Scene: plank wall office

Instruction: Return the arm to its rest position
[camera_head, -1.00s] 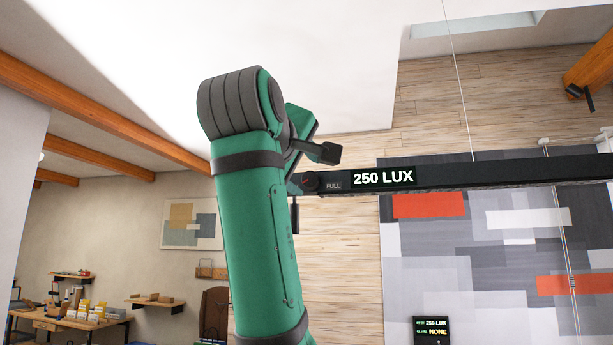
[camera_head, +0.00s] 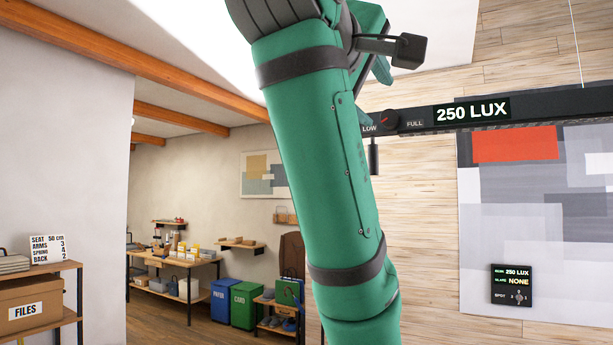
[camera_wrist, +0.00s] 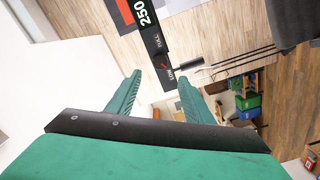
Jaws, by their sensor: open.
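My green arm rises through the middle of the head view, and its upper end runs out of the top of the picture. My gripper shows in the wrist view (camera_wrist: 160,95), its two green fingers apart with nothing between them. Beyond the fingers is a black lamp bar (camera_head: 540,108) reading "250 LUX", with a red-marked dial (camera_head: 384,119) between LOW and FULL. The bar also shows in the wrist view (camera_wrist: 150,45). The fingers look clear of the bar. In the head view my arm hides part of the dial end's surroundings.
A wall panel (camera_head: 511,286) reads "250 LUX" and "NONE". A grey, white and red patchwork hanging (camera_head: 500,200) covers the right wall. A shelf with a FILES box (camera_head: 28,304) stands at left. A workbench (camera_head: 190,262), blue bin (camera_head: 226,300) and green bin (camera_head: 245,304) stand further back.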

